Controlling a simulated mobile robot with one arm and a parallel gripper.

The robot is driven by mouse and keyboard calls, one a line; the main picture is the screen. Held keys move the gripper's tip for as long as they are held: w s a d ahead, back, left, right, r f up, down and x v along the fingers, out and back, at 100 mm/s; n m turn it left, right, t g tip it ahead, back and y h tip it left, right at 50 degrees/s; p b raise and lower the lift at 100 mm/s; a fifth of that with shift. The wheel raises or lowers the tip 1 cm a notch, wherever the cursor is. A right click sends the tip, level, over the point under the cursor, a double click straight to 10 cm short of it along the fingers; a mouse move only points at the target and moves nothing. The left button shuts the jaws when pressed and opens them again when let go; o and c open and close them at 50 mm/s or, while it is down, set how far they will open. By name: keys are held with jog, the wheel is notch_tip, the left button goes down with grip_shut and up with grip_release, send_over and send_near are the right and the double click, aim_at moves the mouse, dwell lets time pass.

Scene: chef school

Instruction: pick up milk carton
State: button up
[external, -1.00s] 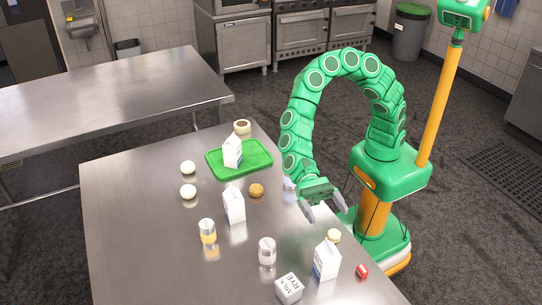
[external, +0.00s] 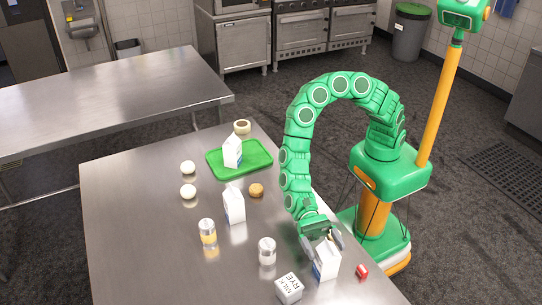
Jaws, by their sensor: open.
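A white and blue milk carton (external: 326,262) stands upright near the right edge of the steel table in the external view. My gripper (external: 323,245) points down at its top, with its open fingers on either side of the carton's upper part. I cannot tell whether the fingers touch it. A second carton (external: 234,206) stands in the middle of the table. A third carton (external: 232,152) stands on a green tray (external: 262,158) at the far end.
A white box (external: 288,289), a can (external: 267,251) and a small red item (external: 362,270) are near the carton. A jar (external: 208,232), a brown round item (external: 256,190) and white balls (external: 188,191) lie farther left. The table's left part (external: 120,230) is clear.

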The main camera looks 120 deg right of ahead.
aim_at(324, 242)
jog(key=shift+w+a, duration=0.2)
jog(key=shift+a, duration=1.1)
jog(key=c, duration=1.4)
jog(key=shift+r, duration=0.15)
jog(key=shift+r, duration=0.7)
jog(key=s+d+r, duration=0.2)
jog(key=s+r, duration=0.1)
jog(key=s, duration=0.1)
jog(key=s+d+r, duration=0.3)
jog(key=s+r, duration=0.1)
jog(key=s+d+r, duration=0.2)
jog(key=s+r, duration=0.1)
jog(key=r, duration=0.1)
jog(key=shift+s+d+r, duration=0.25)
jog(key=shift+s+d, duration=0.05)
jog(key=shift+s, duration=0.1)
